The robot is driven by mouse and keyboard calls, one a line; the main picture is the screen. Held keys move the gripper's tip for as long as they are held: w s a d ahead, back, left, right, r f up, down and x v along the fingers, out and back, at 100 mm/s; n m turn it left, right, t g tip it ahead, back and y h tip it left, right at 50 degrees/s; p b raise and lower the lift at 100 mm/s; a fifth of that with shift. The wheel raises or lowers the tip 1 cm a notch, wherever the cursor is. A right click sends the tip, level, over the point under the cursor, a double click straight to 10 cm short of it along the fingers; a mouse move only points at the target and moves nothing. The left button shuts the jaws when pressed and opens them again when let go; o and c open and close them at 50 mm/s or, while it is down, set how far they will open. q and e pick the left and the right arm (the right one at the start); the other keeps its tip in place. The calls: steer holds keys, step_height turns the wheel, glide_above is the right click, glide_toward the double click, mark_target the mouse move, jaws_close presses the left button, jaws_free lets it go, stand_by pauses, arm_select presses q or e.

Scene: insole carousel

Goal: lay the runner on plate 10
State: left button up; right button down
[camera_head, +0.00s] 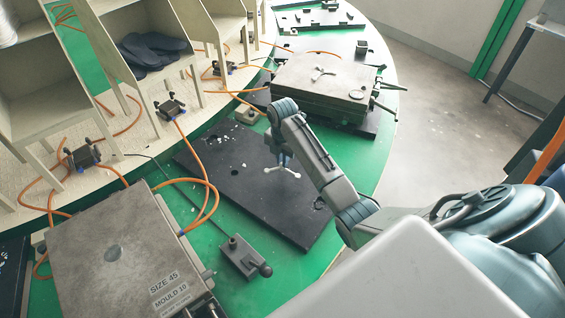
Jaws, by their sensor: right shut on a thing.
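My right gripper (281,157) is shut on a small white three-armed runner (284,171). It holds the runner over the middle of a dark flat plate (235,185) on the green table. I cannot tell whether the runner touches the plate. The fingers are small and partly hidden by my arm. No number can be read on this plate. The grey mould at the lower left (110,230) is marked "SIZE 45 MOULD 10" and lies beside the plate. My left gripper is not in view.
Another grey mould (310,85) stands behind, with a similar pale three-armed piece (322,73) on top. A dark block with a knob (243,257) lies at the plate's front. Orange hoses (205,180) loop near the left edge. Wooden bins (150,50), one with dark insoles, line the left.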

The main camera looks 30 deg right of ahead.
steer(key=shift+w+d, duration=0.2)
steer(key=shift+w, duration=0.05)
steer(key=shift+f, duration=0.3)
step_height(320, 180, down, 2)
steer(key=shift+f+p, duration=0.15)
steer(key=shift+p, duration=0.6)
steer(key=shift+f, duration=0.4)
steer(key=shift+f, duration=0.15)
steer(key=c, duration=1.5)
jaws_free()
